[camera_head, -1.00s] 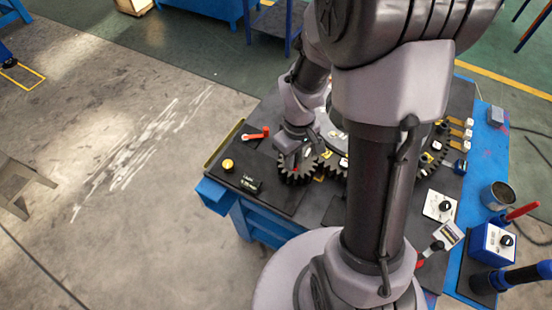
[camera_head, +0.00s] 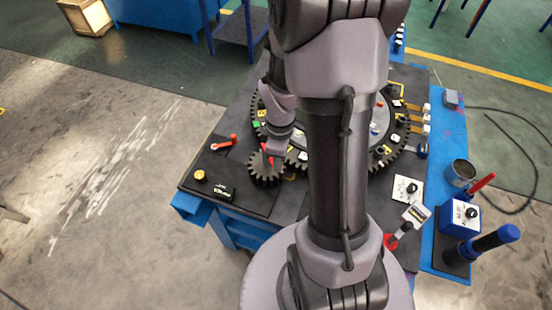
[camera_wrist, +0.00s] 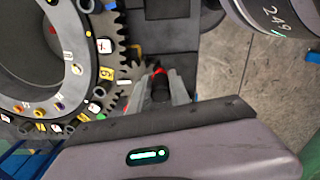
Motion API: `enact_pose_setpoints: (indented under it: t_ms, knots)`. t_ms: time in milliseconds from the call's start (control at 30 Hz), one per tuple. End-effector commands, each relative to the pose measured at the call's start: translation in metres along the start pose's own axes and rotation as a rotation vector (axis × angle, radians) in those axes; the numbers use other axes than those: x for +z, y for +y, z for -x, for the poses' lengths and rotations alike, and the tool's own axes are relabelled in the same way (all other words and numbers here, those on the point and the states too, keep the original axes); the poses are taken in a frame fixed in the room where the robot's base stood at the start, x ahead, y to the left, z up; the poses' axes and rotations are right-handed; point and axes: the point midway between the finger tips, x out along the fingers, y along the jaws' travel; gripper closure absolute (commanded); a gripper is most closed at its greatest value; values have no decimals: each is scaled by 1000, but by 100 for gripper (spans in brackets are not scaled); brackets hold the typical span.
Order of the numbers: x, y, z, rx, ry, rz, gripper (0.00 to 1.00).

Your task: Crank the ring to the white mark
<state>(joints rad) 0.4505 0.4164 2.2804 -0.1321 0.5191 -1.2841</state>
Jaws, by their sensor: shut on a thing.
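The large dark toothed ring (camera_head: 397,146) carries many small coloured and white tags and is partly hidden behind my arm. It also shows at the left of the wrist view (camera_wrist: 96,80). The small black crank gear (camera_head: 258,172) sits at the ring's left front edge. My gripper (camera_wrist: 158,88) is above this gear, its fingers closed on a dark crank handle (camera_wrist: 159,94) with a red part at its end. In the head view my gripper (camera_head: 268,153) points down at the gear. Several white tags show, and I cannot tell which is the white mark.
A red lever (camera_head: 224,143), a yellow knob (camera_head: 200,175) and a black box (camera_head: 226,192) are on the bench's left side. A white dial panel (camera_head: 407,190), a metal cup (camera_head: 460,172) and a blue box (camera_head: 460,216) stand at right. Open floor lies left.

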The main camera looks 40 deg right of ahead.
Motion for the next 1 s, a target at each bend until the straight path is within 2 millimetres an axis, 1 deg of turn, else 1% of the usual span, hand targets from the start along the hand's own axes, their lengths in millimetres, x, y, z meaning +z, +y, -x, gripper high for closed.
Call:
enact_pose_setpoints:
  t_ms: [33, 467, 500, 567, 600, 900, 1000]
  knots:
    - [0, 3, 1, 6, 2, -1, 100]
    - [0, 4, 2, 10, 4, -1, 100]
    - [0, 4, 2, 10, 4, -1, 75]
    - [0, 4, 2, 10, 4, -1, 63]
    - [0, 4, 2, 9, 3, -1, 55]
    - [0, 3, 2, 5, 2, -1, 55]
    - [0, 3, 9, 6, 3, -1, 55]
